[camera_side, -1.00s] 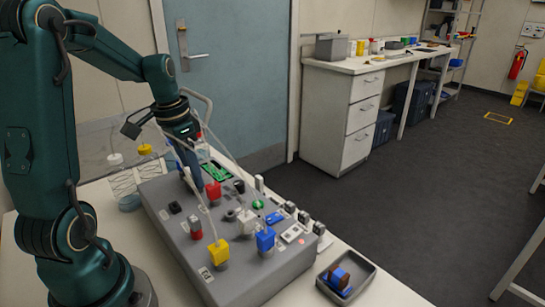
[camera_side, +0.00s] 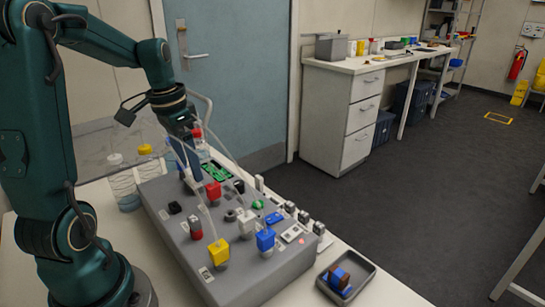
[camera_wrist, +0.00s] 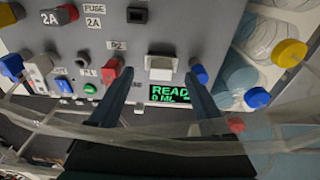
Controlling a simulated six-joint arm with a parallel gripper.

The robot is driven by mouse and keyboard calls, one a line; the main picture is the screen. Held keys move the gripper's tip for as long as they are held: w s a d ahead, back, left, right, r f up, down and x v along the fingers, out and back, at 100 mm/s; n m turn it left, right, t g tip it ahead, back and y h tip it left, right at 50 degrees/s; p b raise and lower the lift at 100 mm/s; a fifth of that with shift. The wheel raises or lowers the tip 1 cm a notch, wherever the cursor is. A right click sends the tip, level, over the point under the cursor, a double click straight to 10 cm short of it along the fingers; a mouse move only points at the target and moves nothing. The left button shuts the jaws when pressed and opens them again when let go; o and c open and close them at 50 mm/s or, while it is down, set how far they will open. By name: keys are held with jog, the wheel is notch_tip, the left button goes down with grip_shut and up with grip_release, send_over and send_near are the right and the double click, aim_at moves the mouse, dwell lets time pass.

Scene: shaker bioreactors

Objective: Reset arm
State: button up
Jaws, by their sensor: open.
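My gripper (camera_side: 187,165) hangs over the back end of the grey control panel box (camera_side: 180,240), pointing down. In the wrist view its two dark blue fingers (camera_wrist: 161,80) are apart with nothing held between them. Between them in the picture lie a white rocker-like part (camera_wrist: 160,66) and a green-lit display (camera_wrist: 170,94) reading "READ…" and "0 ML", partly hidden by a finger. The display also shows in the side view (camera_side: 216,171).
The panel carries red (camera_side: 213,191), yellow (camera_side: 218,252) and blue (camera_side: 265,240) plug-like parts with clear tubes looping up near my gripper. Capped bottles (camera_side: 122,185) stand behind. A black tray (camera_side: 346,278) with a blue and brown piece sits at the right.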

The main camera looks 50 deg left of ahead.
notch_tip(320, 180, up, 2)
jog(key=shift+s+r, duration=0.1)
jog(key=shift+r, duration=0.05)
jog(key=shift+d, duration=0.15)
jog(key=s+d+t, duration=0.2)
jog(key=s+d, duration=0.1)
jog(key=d, duration=0.5)
jog(key=s+d+r+t, duration=0.1)
jog(key=s+d+t, duration=0.1)
jog(key=d, duration=0.7)
jog(key=shift+s+r, duration=0.2)
jog(key=shift+s, duration=0.6)
jog(key=shift+a, duration=0.1)
